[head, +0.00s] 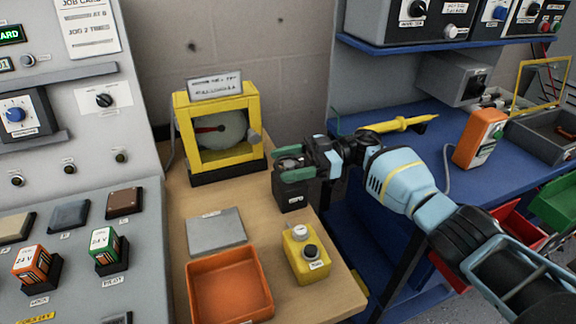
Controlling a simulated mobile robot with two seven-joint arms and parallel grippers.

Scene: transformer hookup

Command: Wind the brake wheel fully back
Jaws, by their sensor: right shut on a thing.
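My right gripper (290,164) comes in from the right, with green pads on its fingers. It is shut on a dark round wheel on top of a small black box (291,199). The fingers hide most of that wheel, and the small label on the box is too small to read. I take this wheel as the brake wheel, but cannot read its name or tell how far it is turned. Behind it stands a yellow frame (182,127) holding a grey disc (222,135) with a red pointer. My left gripper is not in view.
On the wooden bench are a grey plate (216,232), an orange tray (193,302) and a yellow button box (306,261). A control panel (66,190) stands at left. A blue bench (405,122) at right holds a yellow tool (399,124) and an orange meter (480,138).

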